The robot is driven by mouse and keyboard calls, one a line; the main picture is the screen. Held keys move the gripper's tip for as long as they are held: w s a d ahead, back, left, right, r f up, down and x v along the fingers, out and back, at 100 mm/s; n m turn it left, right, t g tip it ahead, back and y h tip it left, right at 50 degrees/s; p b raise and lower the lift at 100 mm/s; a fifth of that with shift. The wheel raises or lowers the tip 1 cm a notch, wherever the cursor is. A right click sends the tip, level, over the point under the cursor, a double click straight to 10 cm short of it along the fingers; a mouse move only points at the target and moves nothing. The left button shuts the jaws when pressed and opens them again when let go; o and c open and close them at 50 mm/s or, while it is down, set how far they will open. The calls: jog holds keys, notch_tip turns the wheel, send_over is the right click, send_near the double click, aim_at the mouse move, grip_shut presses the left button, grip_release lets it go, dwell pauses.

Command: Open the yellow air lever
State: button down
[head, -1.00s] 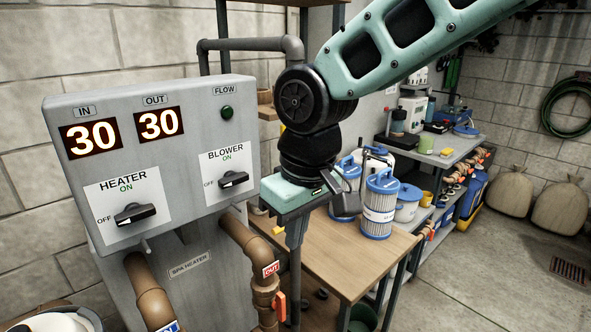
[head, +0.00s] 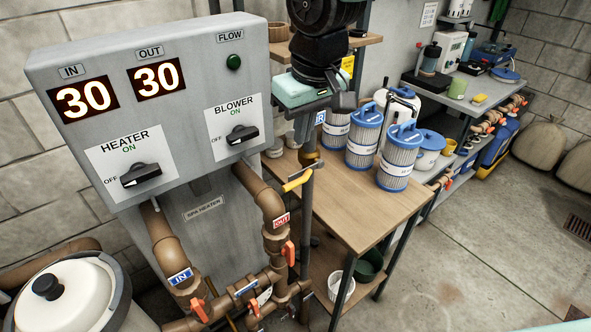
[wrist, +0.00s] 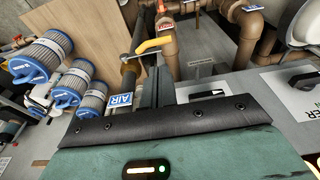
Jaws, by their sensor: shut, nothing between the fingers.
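The yellow air lever (head: 297,181) sits on a vertical pipe right of the spa heater, below a blue AIR label (head: 320,117). Its handle reaches left from the pipe and slopes down. My gripper (head: 303,138) is shut and empty, pointing down above the lever with a gap between them in the head view. In the wrist view the yellow lever (wrist: 154,45) lies just beyond the dark fingers (wrist: 157,75), left of the brown OUT pipe. The AIR label (wrist: 121,99) is left of the fingers. Whether the fingertips touch the lever cannot be told.
The spa heater panel (head: 150,110) stands close on the left. Brown pipes with orange valve handles (head: 288,254) run below the lever. A wooden table (head: 345,215) with blue-capped filters (head: 401,158) stands on the right. Open floor lies further right.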

aim_at(293, 183)
jog(key=f+p, duration=0.1)
jog(key=f, duration=0.3)
jog(key=w+a+f+p, duration=0.1)
jog(key=f, duration=0.2)
jog(key=w+f+p, duration=0.1)
jog(key=f+p, duration=0.1)
jog(key=f, duration=0.2)
jog(key=shift+a+f, duration=0.15)
jog(key=shift+f, duration=0.15)
jog(key=shift+a+f, duration=0.1)
